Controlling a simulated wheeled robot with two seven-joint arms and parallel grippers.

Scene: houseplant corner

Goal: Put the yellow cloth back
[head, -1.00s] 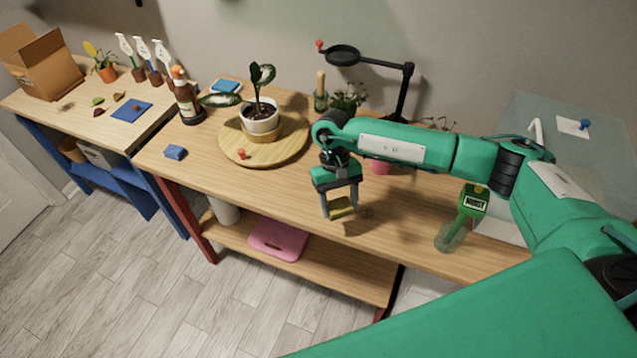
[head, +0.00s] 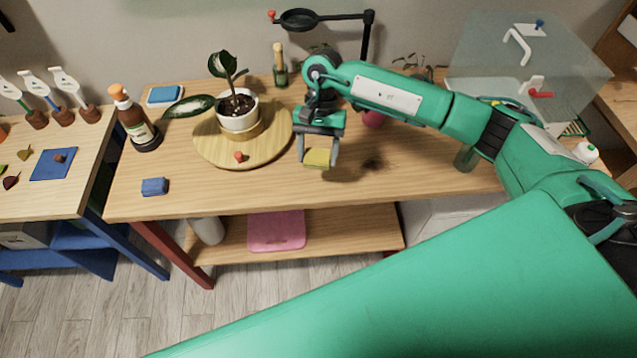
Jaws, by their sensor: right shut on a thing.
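The yellow cloth (head: 317,158) is a small folded block between the fingers of my right gripper (head: 318,153). The gripper is shut on it and points down over the middle of the wooden table (head: 340,192), just right of the round wooden board (head: 210,148). The cloth looks to be a little above the table top; the exact gap is hard to tell. My left gripper is not in view.
A potted plant (head: 238,112) stands on the round board. A blue folded cloth (head: 154,187) lies at the front left, near a brown bottle (head: 134,118). A magnifier lamp (head: 368,40) stands behind. Dark crumbs (head: 373,164) lie right of the gripper. A clear case (head: 515,60) is back right.

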